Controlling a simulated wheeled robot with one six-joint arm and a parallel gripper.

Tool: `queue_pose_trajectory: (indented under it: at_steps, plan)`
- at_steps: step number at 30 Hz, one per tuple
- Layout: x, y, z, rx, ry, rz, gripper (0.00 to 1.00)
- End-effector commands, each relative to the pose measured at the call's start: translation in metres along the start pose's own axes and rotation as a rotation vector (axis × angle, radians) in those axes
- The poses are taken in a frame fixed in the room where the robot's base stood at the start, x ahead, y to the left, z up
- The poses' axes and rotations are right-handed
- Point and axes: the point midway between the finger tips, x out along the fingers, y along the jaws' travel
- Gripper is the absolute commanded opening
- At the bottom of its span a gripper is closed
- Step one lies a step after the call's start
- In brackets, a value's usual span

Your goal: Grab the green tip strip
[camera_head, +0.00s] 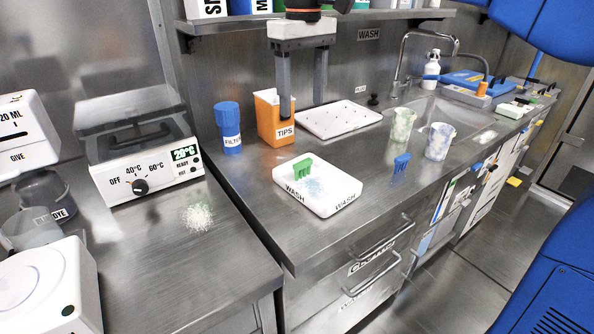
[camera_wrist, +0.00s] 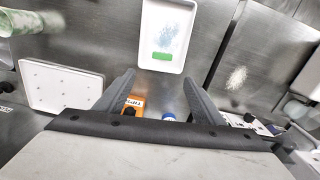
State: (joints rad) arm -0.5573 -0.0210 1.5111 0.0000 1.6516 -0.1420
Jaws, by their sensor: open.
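The green tip strip (camera_head: 302,168) stands near the back edge of the white WASH tray (camera_head: 335,204), beside a pale blue speckled patch. In the wrist view the strip (camera_wrist: 163,56) lies at the near end of the tray (camera_wrist: 150,38), just beyond my fingertips and roughly between them. My gripper (camera_head: 302,110) is open and empty, above the counter behind the tray, near the orange TIPS box. Both fingers also show in the wrist view (camera_wrist: 159,78), spread wide. A small blue strip (camera_head: 401,165) stands on the counter to the right of the tray.
The orange TIPS box (camera_head: 270,125) and blue FILTER bottle (camera_head: 229,140) stand behind the tray. A white dotted tray (camera_head: 340,121) lies at the back. Two speckled cups (camera_head: 439,141) stand at right. A shelf (camera_head: 400,15) runs above. White grains (camera_head: 198,216) lie on the left bench.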

Motion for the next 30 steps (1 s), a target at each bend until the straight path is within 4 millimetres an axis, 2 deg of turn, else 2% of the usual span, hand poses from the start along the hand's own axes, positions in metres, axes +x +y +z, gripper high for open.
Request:
queue_pose_trajectory:
  at_steps: [15, 26, 30]
  plan:
    - [0.09, 0.0, 0.001, 0.001, -0.002, 0.0, 0.62]
    - [0.117, -0.002, 0.002, 0.001, -0.001, 0.0, 0.62]
    - [0.136, -0.005, 0.003, 0.0, -0.002, 0.0, 0.62]
